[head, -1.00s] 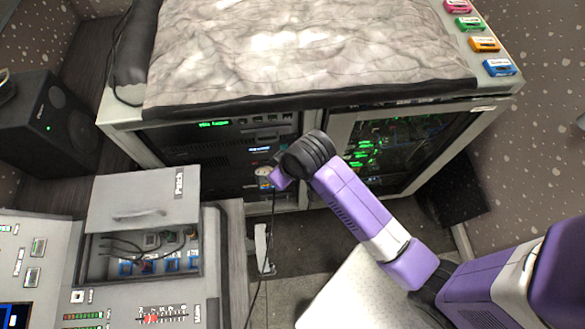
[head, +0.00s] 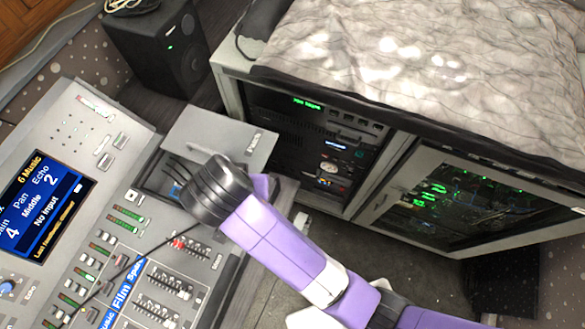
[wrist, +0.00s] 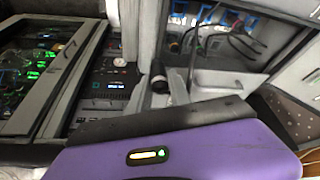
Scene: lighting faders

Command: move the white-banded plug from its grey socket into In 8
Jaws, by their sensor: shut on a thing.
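My gripper (wrist: 162,92) shows in the wrist view as grey fingers beyond its purple body, shut on a small dark plug (wrist: 158,80). The box holds blue sockets and several dark cables, and also shows in the wrist view (wrist: 272,38), beyond the plug. The In 8 label is not readable. The grey socket cannot be picked out.
The box's grey lid (head: 225,135) stands raised. The mixing console (head: 125,195) with faders and a screen (head: 42,205) lies left and in front. An equipment rack (head: 300,150) and glass-doored cabinet (head: 450,205) stand right. A black speaker (head: 165,45) is behind.

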